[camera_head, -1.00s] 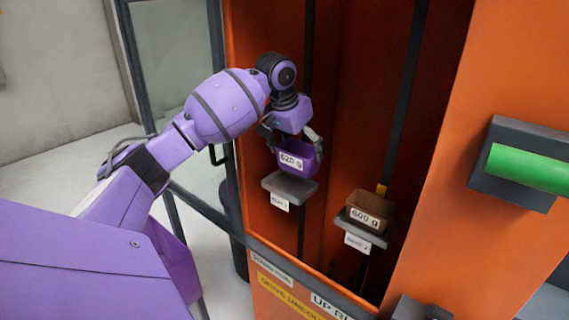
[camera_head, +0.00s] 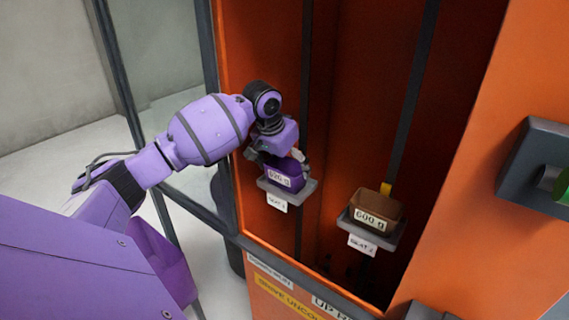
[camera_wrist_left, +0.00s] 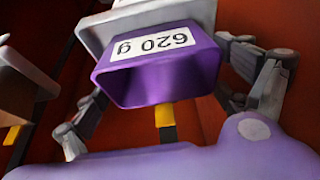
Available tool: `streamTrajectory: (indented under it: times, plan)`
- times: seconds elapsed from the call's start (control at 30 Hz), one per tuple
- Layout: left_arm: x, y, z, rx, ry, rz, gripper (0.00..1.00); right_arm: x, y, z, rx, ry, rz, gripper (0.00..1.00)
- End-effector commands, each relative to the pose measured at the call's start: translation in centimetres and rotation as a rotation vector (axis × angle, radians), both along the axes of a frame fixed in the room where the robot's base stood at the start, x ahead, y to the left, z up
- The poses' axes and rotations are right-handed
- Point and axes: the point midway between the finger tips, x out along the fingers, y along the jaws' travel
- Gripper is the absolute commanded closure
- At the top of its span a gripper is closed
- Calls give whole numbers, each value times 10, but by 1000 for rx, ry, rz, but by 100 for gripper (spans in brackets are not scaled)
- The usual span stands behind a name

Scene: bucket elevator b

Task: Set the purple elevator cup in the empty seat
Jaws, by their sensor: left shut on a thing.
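The purple elevator cup (camera_head: 286,176), labelled "620 g", is upright at the grey plate of seat 1 (camera_head: 301,194), on the left inside the orange housing. Its base looks to be on the plate or just above it; I cannot tell which. My left gripper (camera_head: 279,162) is shut on the cup from above. In the left wrist view, the cup (camera_wrist_left: 160,77) shows its open mouth and label, with the pale seat plate (camera_wrist_left: 110,27) close to its base. The fingers show on either side of it. My right gripper is not in view.
A brown cup (camera_head: 377,206) labelled "600 g" sits on the seat 2 plate (camera_head: 381,239) to the right. Dark vertical belts (camera_head: 415,90) run behind the seats. The orange housing's front edge (camera_head: 325,284) lies below, and a dark bracket (camera_head: 540,165) with a green bar projects at the right.

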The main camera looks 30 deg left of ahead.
Motion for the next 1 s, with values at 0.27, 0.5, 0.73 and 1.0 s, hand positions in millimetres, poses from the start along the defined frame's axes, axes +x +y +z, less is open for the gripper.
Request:
streamTrajectory:
  times: [0.27,0.5,0.73,1.0]
  plan:
    - [-1,-1,-1,-1,3,0,0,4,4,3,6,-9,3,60]
    - [-1,-1,0,-2,1,-1,0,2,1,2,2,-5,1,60]
    - [-7,0,18,-1,-1,-1,0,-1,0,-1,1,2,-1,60]
    - [-29,2,73,2,-4,0,0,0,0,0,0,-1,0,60]
